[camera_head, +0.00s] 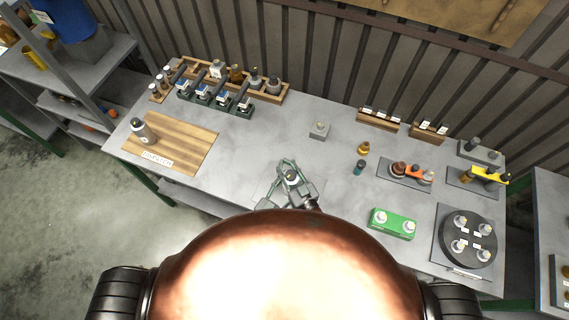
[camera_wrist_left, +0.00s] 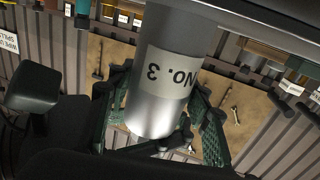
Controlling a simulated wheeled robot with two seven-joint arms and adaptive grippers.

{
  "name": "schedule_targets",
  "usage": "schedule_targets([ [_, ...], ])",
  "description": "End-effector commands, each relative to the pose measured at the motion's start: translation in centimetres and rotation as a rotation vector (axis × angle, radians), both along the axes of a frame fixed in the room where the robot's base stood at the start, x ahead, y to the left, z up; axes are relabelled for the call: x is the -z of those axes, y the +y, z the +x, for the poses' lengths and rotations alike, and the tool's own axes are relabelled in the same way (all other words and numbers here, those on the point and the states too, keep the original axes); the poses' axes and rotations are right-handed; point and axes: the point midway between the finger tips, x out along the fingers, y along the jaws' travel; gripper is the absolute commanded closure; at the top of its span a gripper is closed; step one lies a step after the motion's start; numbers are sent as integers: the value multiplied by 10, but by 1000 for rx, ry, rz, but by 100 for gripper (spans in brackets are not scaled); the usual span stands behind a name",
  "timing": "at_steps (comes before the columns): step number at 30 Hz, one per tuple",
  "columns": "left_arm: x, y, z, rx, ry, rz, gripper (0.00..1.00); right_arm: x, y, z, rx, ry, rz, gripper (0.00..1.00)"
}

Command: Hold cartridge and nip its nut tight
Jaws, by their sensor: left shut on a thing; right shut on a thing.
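The cartridge, a silver cylinder labelled NO. 3 (camera_wrist_left: 165,75), fills the middle of the left wrist view, upside down there. In the head view its pale top (camera_head: 292,176) shows between the fingers of my right gripper (camera_head: 291,174). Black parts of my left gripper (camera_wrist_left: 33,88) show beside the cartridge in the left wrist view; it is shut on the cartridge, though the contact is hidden. Green textured fingers stand on both sides of the cartridge's end, seemingly those of my right gripper, shut at the nut end. The nut itself cannot be made out.
A wooden board (camera_head: 190,143) with a bottle lies at the left of the bench. A green block (camera_head: 393,223) and a round dark dial (camera_head: 469,238) stand to the right. Racks line the back. A small grey block (camera_head: 319,131) sits behind the grippers, with bare bench around it.

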Motion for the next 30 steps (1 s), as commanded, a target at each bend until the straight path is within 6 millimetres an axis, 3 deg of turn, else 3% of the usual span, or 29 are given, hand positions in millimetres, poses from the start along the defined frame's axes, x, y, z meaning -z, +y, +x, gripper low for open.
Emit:
schedule_targets([
  [3,-1,2,1,-3,-2,0,95,3,-3,0,4,2,-5,100],
  [4,-1,2,1,-3,-2,0,95,3,-3,0,4,2,-5,81],
  [11,-1,2,1,-2,-2,0,95,2,-2,0,2,1,-3,65],
  [22,-1,0,0,0,-2,0,95,1,-4,-5,0,1,-3,65],
  [30,-1,0,0,0,-2,-1,95,2,-28,-47,-2,2,-5,65],
])
